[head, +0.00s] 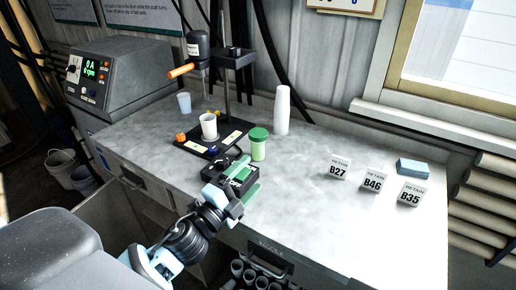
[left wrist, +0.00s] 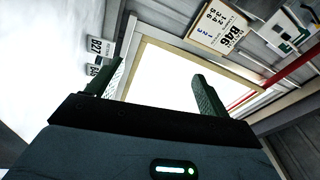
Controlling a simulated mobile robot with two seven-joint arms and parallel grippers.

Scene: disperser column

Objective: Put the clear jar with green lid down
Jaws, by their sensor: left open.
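The clear jar with the green lid (head: 258,144) stands upright on the grey countertop (head: 300,215), just right of the black stand base. Its body looks pale green. My left gripper (head: 255,171) is in front of the jar, low over the counter, with its green fingers apart. In the left wrist view the two fingers (left wrist: 158,68) are spread with nothing between them, and the jar does not show there. My right gripper is not in view.
The disperser stand (head: 226,90) holds a white cup (head: 209,126) on its base. Stacked white cups (head: 282,110) stand behind the jar. Label cards B27 (head: 339,168), B46 (head: 373,182) and B35 (head: 411,194) and a blue block (head: 412,167) are at right. The front middle counter is clear.

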